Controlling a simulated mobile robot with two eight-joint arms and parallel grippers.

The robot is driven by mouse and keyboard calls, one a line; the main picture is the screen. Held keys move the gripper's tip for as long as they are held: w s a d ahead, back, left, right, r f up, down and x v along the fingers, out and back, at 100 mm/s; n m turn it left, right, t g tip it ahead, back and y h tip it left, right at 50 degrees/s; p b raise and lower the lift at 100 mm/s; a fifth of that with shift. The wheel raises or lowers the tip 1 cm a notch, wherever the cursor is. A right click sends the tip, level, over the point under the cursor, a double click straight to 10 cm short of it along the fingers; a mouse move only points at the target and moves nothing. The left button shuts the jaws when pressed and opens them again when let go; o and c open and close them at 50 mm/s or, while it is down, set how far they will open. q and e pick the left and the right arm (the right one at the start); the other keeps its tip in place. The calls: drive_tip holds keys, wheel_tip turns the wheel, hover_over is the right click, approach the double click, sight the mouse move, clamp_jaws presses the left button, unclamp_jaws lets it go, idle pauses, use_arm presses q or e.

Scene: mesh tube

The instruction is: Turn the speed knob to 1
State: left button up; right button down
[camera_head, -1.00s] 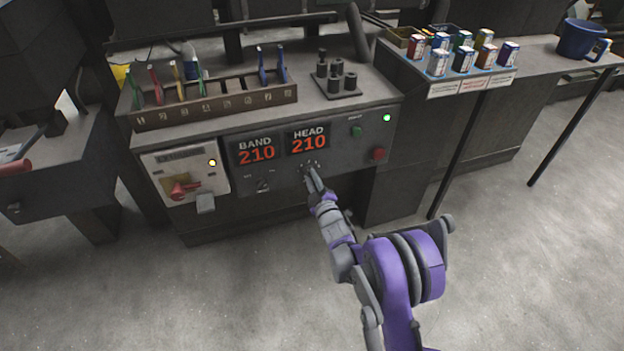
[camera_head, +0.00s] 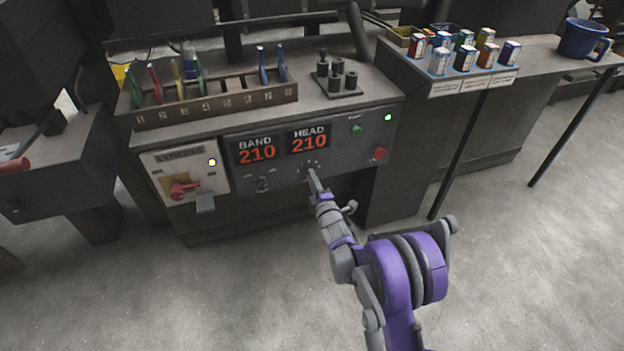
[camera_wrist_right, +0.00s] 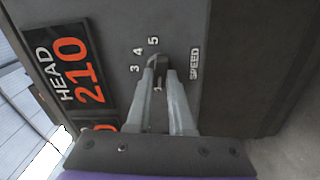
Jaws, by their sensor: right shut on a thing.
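The speed knob (camera_wrist_right: 159,85) is a small dark knob on the front panel, below the HEAD display in the head view. In the right wrist view the numbers 3, 4 and 5 and the word SPEED (camera_wrist_right: 194,64) show around it; the lower numbers are hidden. My right gripper (camera_wrist_right: 161,77) is shut on the speed knob, one finger on each side. In the head view my right gripper (camera_head: 313,178) reaches the panel from below and covers most of the knob. Its pointer setting cannot be made out. My left gripper is not in view.
The BAND display (camera_head: 256,151) and HEAD display (camera_head: 308,140) both read 210. Left of the gripper are another small knob (camera_head: 262,185) and a red switch (camera_head: 182,189). A green button (camera_head: 357,130) and red button (camera_head: 379,153) sit to the right. The floor in front is clear.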

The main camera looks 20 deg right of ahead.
idle(0.3)
drive_tip(key=c, duration=0.8)
unclamp_jaws()
drive_tip(key=s+p, duration=0.1)
drive_tip(key=s, duration=0.9)
drive_tip(key=shift+s+d+p, duration=0.2)
drive_tip(key=shift+s+p, duration=0.1)
drive_tip(key=shift+s, duration=0.1)
drive_tip(key=shift+r, duration=0.1)
